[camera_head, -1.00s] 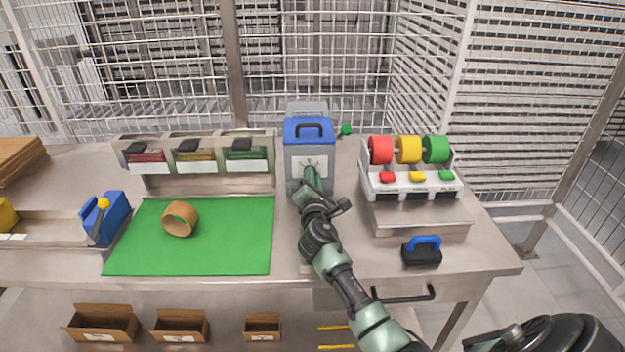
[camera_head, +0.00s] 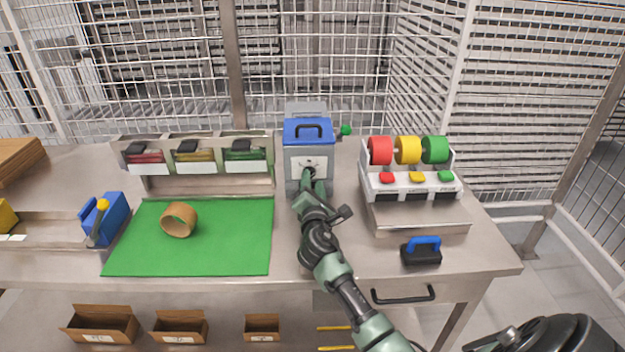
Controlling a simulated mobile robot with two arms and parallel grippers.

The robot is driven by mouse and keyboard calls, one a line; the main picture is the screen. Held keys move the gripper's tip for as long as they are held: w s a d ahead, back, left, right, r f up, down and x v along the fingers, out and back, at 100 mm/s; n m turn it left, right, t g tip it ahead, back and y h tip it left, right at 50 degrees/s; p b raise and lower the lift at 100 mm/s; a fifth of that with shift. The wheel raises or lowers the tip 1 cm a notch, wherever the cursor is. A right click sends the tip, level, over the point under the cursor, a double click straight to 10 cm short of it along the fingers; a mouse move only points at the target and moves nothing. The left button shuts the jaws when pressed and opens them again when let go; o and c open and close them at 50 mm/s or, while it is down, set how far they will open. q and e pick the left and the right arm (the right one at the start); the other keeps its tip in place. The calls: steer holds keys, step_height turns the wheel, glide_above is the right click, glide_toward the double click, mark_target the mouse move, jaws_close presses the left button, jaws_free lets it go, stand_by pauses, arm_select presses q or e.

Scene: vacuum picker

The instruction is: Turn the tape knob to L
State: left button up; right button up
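A grey box with a blue lid (camera_head: 308,131) and black handle stands at the back middle of the table. Its front carries a white label panel (camera_head: 300,166) with a small dark knob (camera_head: 309,163). My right gripper (camera_head: 311,176) is at the front of this box, at the lower part of the panel, just below the knob. The arm and hand hide the box's lower front. The fingers are too small and covered to tell if they are open or touching the knob. The letters on the panel are too small to read. My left gripper is not in view.
A green mat (camera_head: 235,245) with a brown ring (camera_head: 179,220) lies to the left, behind it a rack of bins (camera_head: 195,160). To the right stand a rack of coloured rolls (camera_head: 410,180) and a blue-handled block (camera_head: 421,251). A wire fence closes the back.

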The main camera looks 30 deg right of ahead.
steer(key=v, duration=0.5)
steer(key=shift+s+a, duration=0.15)
steer(key=shift+s, duration=0.15)
